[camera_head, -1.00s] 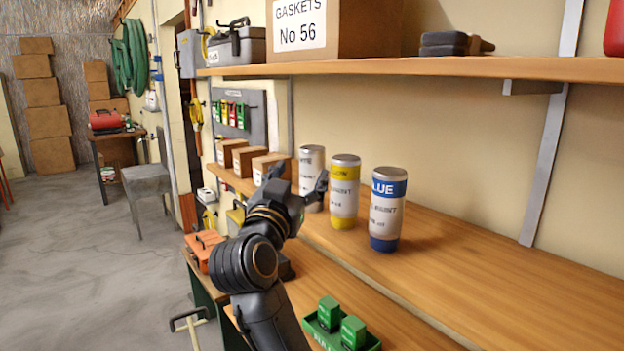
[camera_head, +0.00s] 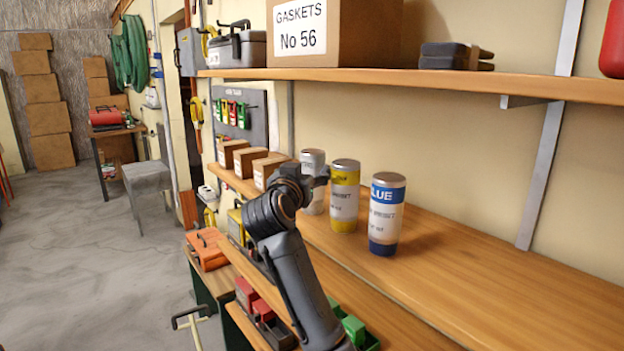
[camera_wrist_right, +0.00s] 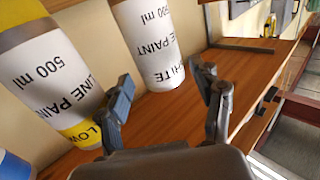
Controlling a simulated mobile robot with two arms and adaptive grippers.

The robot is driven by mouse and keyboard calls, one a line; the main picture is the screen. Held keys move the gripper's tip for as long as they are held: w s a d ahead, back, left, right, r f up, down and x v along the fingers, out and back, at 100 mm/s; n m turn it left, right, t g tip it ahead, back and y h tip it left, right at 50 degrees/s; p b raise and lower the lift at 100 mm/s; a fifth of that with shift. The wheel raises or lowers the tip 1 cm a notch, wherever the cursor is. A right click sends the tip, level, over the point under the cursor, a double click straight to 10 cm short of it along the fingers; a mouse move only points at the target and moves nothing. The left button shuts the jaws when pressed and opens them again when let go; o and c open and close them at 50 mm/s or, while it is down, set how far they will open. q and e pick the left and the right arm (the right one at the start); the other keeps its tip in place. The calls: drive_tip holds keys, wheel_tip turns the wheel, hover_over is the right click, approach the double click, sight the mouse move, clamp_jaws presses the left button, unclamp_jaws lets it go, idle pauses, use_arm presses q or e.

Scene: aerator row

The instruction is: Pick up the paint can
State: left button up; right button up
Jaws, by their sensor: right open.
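Three paint cans stand upright in a row on the middle shelf: a white can (camera_head: 314,204), a yellow-banded can (camera_head: 344,205) and a blue-banded can (camera_head: 385,225). My right gripper (camera_head: 318,178) is in front of the white can and hides part of it. In the right wrist view, the open right gripper (camera_wrist_right: 166,84) faces the white can (camera_wrist_right: 150,45), which stands ahead between the line of the two fingers. The yellow-banded can (camera_wrist_right: 50,75) is close on the left there, and a bit of the blue-banded can (camera_wrist_right: 12,166) shows at the lower left. My left gripper is not in view.
Cardboard boxes (camera_head: 234,152) stand on the same shelf (camera_head: 480,275) to the left of the cans. An upper shelf (camera_head: 420,68) with a gaskets box (camera_head: 340,35) hangs above. Green (camera_head: 355,330) and red (camera_head: 262,312) bins sit below. The shelf's right part is clear.

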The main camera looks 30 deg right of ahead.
sight(309, 167)
drive_tip(key=x, duration=0.3)
drive_tip(key=shift+w+d+p, duration=0.25)
drive_tip(key=shift+d+p, duration=0.05)
drive_tip(key=shift+d, duration=0.05)
drive_tip(key=shift+a, duration=0.1)
drive_tip(key=shift+c, duration=0.2)
drive_tip(key=c, duration=1.3)
drive_tip(key=shift+r, duration=0.1)
